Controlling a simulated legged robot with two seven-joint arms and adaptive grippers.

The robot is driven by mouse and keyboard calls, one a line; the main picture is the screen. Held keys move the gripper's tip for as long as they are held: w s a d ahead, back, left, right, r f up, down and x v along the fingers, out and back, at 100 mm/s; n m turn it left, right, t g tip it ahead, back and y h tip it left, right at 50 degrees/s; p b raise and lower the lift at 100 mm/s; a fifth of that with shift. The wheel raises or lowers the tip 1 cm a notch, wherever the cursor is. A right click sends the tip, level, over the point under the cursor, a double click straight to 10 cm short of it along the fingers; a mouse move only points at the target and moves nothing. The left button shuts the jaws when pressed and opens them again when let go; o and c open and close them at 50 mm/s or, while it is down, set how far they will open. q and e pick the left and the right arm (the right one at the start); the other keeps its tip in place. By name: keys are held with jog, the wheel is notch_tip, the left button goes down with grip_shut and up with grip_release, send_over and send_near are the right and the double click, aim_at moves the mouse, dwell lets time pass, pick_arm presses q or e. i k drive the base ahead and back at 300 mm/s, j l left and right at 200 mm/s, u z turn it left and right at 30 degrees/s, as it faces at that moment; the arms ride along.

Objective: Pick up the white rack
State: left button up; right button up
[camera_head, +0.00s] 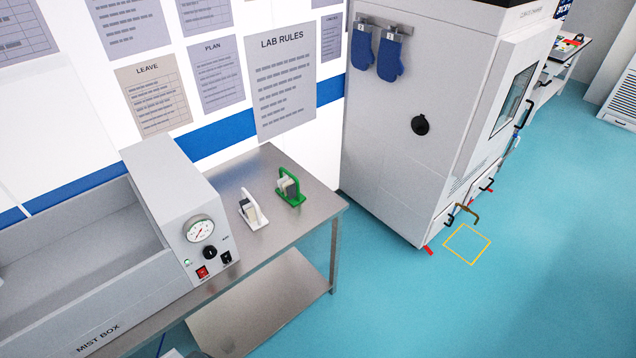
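The white rack (244,211) stands on the steel table (262,168), just right of the grey control box of the mist box. It has a white upright handle and holds small dark and pale pieces. A similar green rack (298,198) stands to its right and slightly farther back, apart from it. Neither of my grippers shows in the head view.
The mist box (100,328) with its gauge (200,230) fills the left of the table. A large grey chamber (385,140) stands right of the table with a gap between. Blue floor (540,250) is open at the right, with a yellow marked square (467,263).

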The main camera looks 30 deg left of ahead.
aim_at(250, 212)
jog(key=i, duration=1.35)
jog(key=l, duration=0.1)
